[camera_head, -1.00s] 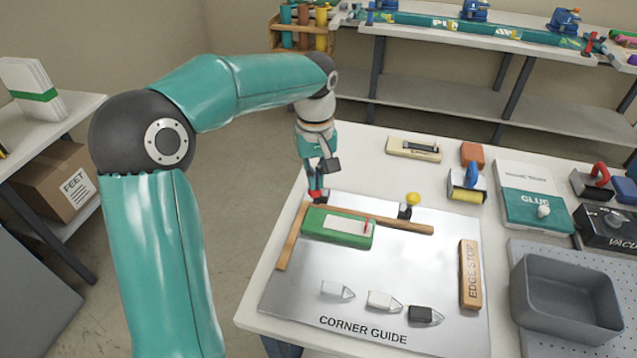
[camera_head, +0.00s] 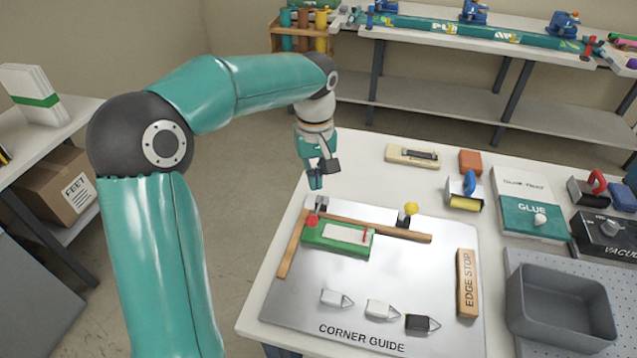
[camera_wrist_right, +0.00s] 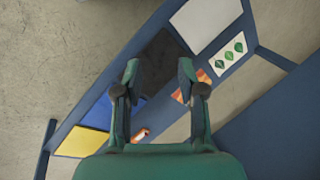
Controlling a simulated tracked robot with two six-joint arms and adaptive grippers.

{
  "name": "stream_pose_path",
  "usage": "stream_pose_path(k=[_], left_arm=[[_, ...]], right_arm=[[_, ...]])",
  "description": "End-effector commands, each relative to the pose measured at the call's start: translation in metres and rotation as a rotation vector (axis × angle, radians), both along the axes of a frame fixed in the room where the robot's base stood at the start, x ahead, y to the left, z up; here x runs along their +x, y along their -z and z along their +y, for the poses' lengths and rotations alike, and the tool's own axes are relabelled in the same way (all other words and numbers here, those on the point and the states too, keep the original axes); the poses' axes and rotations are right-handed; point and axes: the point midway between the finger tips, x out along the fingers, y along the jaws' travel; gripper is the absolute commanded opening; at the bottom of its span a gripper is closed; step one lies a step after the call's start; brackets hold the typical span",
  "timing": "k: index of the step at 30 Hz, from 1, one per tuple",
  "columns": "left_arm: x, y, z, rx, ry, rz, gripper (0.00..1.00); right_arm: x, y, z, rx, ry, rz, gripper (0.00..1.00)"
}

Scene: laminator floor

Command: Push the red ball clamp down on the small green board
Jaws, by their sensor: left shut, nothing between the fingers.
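The red ball clamp (camera_head: 312,221) shows its ball low over the left end of the small green board (camera_head: 330,246), with its dark metal part just behind. Whether it touches the board is too small to tell. The green board lies in the wooden corner of the metal plate and carries a pale label and a thin red mark. My left gripper (camera_head: 315,180) is shut and empty, pointing down above and behind the red ball, apart from it. My right gripper (camera_wrist_right: 160,82) shows in the right wrist view with its fingers apart and nothing between them.
A yellow ball clamp (camera_head: 410,209) stands upright behind the wooden rail (camera_head: 380,225). Several small blocks lie at the front of the plate (camera_head: 400,280). An edge stop (camera_head: 467,283) and grey bin (camera_head: 563,307) are to the right. Below my right gripper is a blue-framed surface.

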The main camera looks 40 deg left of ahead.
Motion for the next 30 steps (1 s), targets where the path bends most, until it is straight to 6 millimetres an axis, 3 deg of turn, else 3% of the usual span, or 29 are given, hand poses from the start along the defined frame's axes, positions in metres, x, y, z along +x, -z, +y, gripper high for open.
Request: stream_pose_path(k=[15, 30], left_arm=[[0.0, -0.046, 0.0, 0.0, 0.0, 0.0, 0.0], [0.0, -0.049, 0.0, 0.0, -0.001, 0.0, 0.0]], right_arm=[[0.0, -0.04, 0.0, 0.0, 0.0, 0.0, 0.4], [0.0, -0.042, 0.0, 0.0, 0.0, 0.0, 0.4]])
